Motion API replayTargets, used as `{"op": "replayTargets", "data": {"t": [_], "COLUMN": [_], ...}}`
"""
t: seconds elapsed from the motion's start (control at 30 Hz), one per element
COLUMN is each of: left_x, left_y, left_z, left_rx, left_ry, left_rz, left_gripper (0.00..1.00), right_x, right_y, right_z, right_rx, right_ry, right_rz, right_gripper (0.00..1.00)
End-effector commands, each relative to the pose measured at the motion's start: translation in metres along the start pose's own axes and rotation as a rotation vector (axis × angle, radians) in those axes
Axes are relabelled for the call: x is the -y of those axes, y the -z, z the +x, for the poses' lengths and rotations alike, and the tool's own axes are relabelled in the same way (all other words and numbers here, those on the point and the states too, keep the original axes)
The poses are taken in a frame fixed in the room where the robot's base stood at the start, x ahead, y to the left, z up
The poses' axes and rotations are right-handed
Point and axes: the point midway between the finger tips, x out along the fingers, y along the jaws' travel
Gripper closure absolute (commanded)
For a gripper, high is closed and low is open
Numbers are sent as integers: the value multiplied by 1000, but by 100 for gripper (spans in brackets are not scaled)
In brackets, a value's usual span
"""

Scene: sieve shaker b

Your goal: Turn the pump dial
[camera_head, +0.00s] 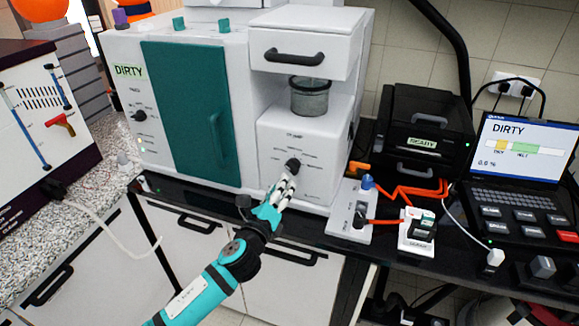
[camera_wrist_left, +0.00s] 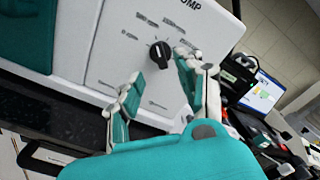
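The pump dial (camera_head: 293,165) is a round black knob on the white front panel of the machine, below a drawer. In the left wrist view the dial (camera_wrist_left: 160,55) has a pale pointer mark and printed labels around it, with part of the word "PUMP" above. My left gripper (camera_head: 287,182), teal with white fingers, is just below and in front of the dial. In the left wrist view its fingers (camera_wrist_left: 155,80) are spread apart, with nothing held between them; the dial shows beyond the gap, nearer the right finger. Whether a fingertip touches it, I cannot tell. My right gripper is not in view.
A white drawer (camera_head: 300,55) with a black handle juts out above a grey cup (camera_head: 309,97). A teal door (camera_head: 190,115) is to the left. A small switch box (camera_head: 350,208), orange cables and a laptop (camera_head: 522,150) reading "DIRTY" stand to the right.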

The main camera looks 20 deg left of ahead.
Motion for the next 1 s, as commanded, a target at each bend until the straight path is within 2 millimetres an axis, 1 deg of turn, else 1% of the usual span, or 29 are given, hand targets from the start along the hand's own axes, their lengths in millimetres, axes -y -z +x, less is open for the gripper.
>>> {"op": "replayTargets", "data": {"t": [0.03, 0.2, 0.3, 0.4, 0.57, 0.8, 0.83, 1.0], "left_x": [2, 1, 0, 0, 0, 0, 0, -1], "left_y": [-2, -1, 0, 0, 0, 0, 0, 0], "left_z": [12, 46, 61, 71, 79, 79, 79, 79], "left_rx": [2, 1, 1, 1, 0, 0, 0, 0], "left_ry": [-1, -1, -1, -1, -1, -1, -1, -1], "left_rz": [-1, -3, -2, -2, -2, -2, -2, -2], "left_gripper": [62, 62, 62, 62, 62, 62, 64, 86], "right_x": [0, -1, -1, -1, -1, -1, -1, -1], "right_y": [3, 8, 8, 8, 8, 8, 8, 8], "right_z": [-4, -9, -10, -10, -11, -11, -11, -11], "right_rx": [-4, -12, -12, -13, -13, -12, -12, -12], "right_ry": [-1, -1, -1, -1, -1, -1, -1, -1], "right_rz": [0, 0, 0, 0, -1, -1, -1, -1], "right_gripper": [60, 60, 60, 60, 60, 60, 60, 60]}}
